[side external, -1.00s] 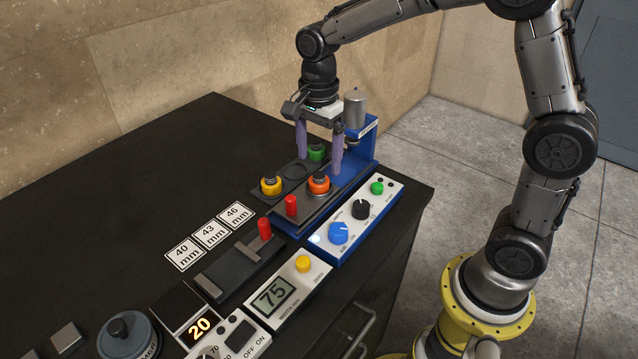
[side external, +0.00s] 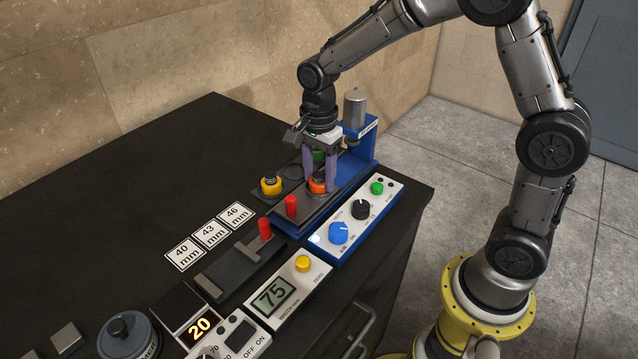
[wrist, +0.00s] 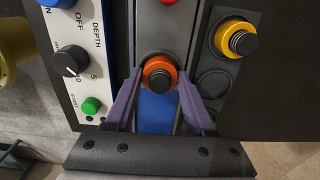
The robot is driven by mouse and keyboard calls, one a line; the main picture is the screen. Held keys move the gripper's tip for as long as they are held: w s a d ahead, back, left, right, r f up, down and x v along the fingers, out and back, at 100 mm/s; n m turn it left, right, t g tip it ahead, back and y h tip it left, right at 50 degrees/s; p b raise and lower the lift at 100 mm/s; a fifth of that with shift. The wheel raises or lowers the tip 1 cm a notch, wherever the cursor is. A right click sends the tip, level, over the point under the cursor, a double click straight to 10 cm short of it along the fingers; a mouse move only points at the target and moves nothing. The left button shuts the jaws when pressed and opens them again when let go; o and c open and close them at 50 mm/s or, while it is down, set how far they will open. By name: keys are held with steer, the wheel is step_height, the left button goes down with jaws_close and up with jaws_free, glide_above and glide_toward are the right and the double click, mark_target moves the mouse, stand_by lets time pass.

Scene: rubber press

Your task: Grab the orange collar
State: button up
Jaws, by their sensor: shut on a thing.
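The orange collar (side external: 316,187) sits on the grey slide plate of the blue press, around a dark threaded post. In the wrist view the orange collar (wrist: 160,66) is a ring between the tips of my gripper's purple fingers (wrist: 159,84). My gripper (side external: 319,186) points down and is shut on the collar, one finger on each side. The fingers partly hide the collar in the side view.
A yellow collar (side external: 271,186) and a green collar (side external: 318,156) stand close by. A red knob (side external: 291,206) rises just in front. The blue press frame (side external: 362,150) with its grey cylinder (side external: 355,108) stands behind. A control panel (side external: 352,222) lies to the right.

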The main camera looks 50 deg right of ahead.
jaws_close()
steer(key=shift+r, duration=0.15)
